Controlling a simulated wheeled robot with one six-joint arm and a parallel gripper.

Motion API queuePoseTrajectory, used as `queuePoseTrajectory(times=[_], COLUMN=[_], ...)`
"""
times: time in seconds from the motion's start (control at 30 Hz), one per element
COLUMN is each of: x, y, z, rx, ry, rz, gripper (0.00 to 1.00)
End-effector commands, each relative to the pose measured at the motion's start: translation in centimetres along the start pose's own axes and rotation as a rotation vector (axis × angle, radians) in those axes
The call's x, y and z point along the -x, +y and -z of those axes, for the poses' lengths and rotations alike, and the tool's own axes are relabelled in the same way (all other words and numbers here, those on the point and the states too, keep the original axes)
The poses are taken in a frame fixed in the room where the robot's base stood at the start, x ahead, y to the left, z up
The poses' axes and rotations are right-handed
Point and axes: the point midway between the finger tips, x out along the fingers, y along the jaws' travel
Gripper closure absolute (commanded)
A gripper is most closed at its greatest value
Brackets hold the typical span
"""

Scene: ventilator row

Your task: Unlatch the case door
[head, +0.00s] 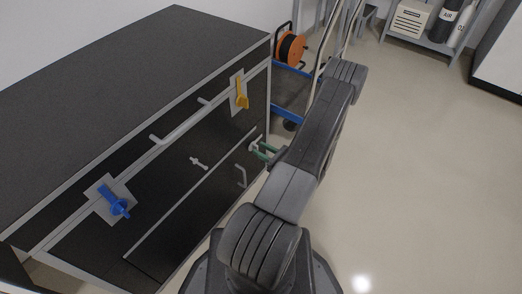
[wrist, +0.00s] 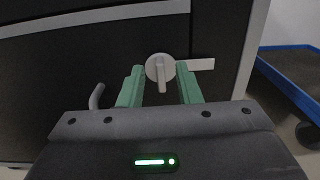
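The case is a black cabinet (head: 60,110) with grey edges, and its dark lower front door (head: 195,205) is closed. A round grey latch (wrist: 160,68) with a short lever pointing down shows in the wrist view, with a pale strip (wrist: 201,64) to its right. A grey door handle (head: 240,176) is left of the latch and also shows in the wrist view (wrist: 96,97). My gripper (head: 262,151) is at the door's right end. In the wrist view its green fingers (wrist: 160,88) are apart, one on each side of the latch lever; I cannot tell whether they touch it.
A blue lever (head: 115,202) and a yellow lever (head: 241,95) sit on plates on the cabinet front. A small grey T-shaped fitting (head: 199,163) is between them. A blue cart (head: 290,92) with an orange reel (head: 291,49) stands beyond the cabinet. The floor at right is clear.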

Motion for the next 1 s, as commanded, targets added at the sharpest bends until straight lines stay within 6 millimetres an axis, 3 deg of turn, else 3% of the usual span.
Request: queuePoseTrajectory(times=[0.4, 0.43, 0.6, 1.0], x=[-1.00, -0.99, -0.98, -0.96], y=[-0.02, -0.02, -0.01, 0.03], z=[-0.02, -0.02, -0.02, 0.08], rx=[0.000, 0.000, 0.000, 0.023], ry=[0.000, 0.000, 0.000, 0.000], rz=[0.001, 0.001, 0.000, 0.000], gripper=[0.69, 0.71, 1.00, 1.00])
